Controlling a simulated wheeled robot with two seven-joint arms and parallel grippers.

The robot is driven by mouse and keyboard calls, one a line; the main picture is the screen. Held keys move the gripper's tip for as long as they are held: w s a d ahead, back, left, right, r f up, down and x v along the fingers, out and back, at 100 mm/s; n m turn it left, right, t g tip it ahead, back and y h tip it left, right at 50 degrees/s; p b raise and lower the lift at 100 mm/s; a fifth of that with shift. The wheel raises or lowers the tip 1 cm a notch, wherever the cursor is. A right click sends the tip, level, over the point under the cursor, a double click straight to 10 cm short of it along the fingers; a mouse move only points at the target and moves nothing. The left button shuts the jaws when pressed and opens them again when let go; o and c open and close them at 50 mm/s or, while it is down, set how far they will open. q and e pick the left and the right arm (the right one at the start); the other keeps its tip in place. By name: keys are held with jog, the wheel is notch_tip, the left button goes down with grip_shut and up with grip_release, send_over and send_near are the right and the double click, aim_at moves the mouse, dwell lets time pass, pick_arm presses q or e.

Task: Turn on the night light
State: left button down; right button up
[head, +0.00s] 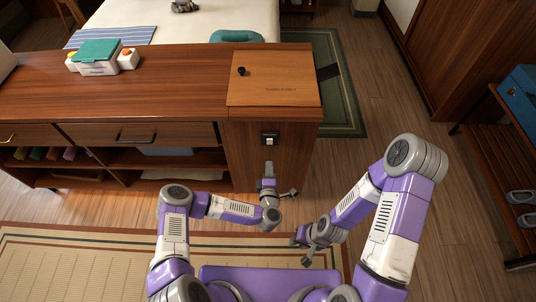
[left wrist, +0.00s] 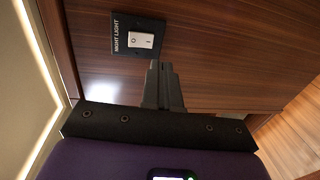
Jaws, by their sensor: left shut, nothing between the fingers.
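The night light switch (head: 269,139) is a black plate with a white rocker on the wooden end panel of the counter. In the left wrist view the plate (left wrist: 122,36) reads NIGHT LIGHT, and its white rocker (left wrist: 141,40) carries O and I marks. My left gripper (head: 268,168) is below the switch, in front of the panel, shut and empty. Its closed fingers (left wrist: 160,68) show just beside the plate's lower corner; whether they touch the panel is unclear. My right gripper (head: 303,251) is low over the floor, away from the switch; its fingers are too small to read.
The counter (head: 180,80) has a wooden lid panel with a black knob (head: 241,71) above the switch, and a white-and-teal box (head: 96,57) at left. A bench (head: 490,150) stands at right. A bright strip (left wrist: 38,70) borders the panel.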

pick_arm(q)
jog(key=s+p, duration=0.1)
jog(key=s, duration=0.5)
jog(key=shift+f, duration=0.4)
jog(key=shift+s+d, duration=0.1)
jog(key=shift+d, duration=0.1)
jog(key=s+d+f+m+g+h+p, duration=0.1)
jog(key=s+f+m+g+h+p, duration=0.15)
jog(key=s+m+g+h, duration=0.7)
jog(key=s+a+r+m+g+y+p, duration=0.1)
jog(key=s+a+r+m+g+y, duration=0.1)
jog(key=s+a+m+g, duration=0.1)
jog(key=s+a+r+m+g+y+p, duration=0.1)
jog(key=s+a+m+g+y, duration=0.2)
jog(key=s+a, duration=0.3)
jog(key=shift+s+a+r, duration=0.3)
jog(key=shift+a+r, duration=0.05)
jog(key=shift+g, duration=0.25)
